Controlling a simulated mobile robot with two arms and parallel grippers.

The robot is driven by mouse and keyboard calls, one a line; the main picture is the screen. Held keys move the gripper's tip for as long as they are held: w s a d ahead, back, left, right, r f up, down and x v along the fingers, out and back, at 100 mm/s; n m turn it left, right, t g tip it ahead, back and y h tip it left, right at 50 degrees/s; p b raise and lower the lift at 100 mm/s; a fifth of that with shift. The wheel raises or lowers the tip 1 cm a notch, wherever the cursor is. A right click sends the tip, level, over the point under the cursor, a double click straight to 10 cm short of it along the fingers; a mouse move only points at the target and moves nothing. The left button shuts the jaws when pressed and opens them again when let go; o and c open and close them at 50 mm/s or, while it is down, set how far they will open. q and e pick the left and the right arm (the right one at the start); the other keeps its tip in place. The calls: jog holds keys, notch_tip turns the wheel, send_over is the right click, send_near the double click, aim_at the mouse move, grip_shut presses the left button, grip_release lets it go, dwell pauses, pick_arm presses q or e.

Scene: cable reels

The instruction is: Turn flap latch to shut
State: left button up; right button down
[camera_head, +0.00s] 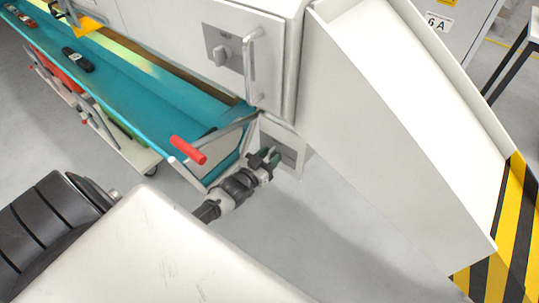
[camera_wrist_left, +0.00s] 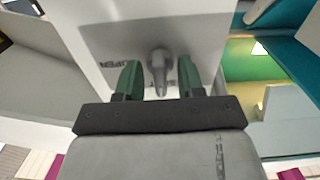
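My left gripper (camera_wrist_left: 160,77) is open, with one green finger on each side of the knob and gaps visible between. In the head view my left gripper (camera_head: 266,158) is in front of the small latch plate (camera_head: 289,153) at the machine's lower corner; it hides the knob there. My right gripper is not in view.
A white chute (camera_head: 400,110) stands to the right. Floor below is clear.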

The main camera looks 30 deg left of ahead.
pick_arm(q)
jog(key=s, duration=1)
jog(key=shift+s+a, duration=0.4)
jog(key=shift+a, duration=0.05)
jog(key=s+d+f+g+y+p, duration=0.15)
jog(key=s+f+g, duration=0.3)
jog(key=f, duration=0.45)
jog(key=s+d+f+g+h+p, duration=0.1)
jog(key=s+f+g+p, duration=0.15)
jog(key=s+f, duration=0.5)
jog(key=s+d+f+g, duration=0.2)
jog(key=s+f+g, duration=0.1)
jog(key=s, duration=0.4)
jog(key=s+d+f+m+g+p, duration=0.1)
jog(key=s+d+f+g, duration=0.2)
jog(key=s+f, duration=0.2)
jog(key=s+d+f+g, duration=0.2)
jog(key=s+f+g, duration=0.2)
jog(key=s, duration=0.6)
jog(key=shift+d+f+m+y, duration=0.15)
jog(key=shift+f+m+y, duration=0.15)
jog(key=shift+f+y, duration=0.05)
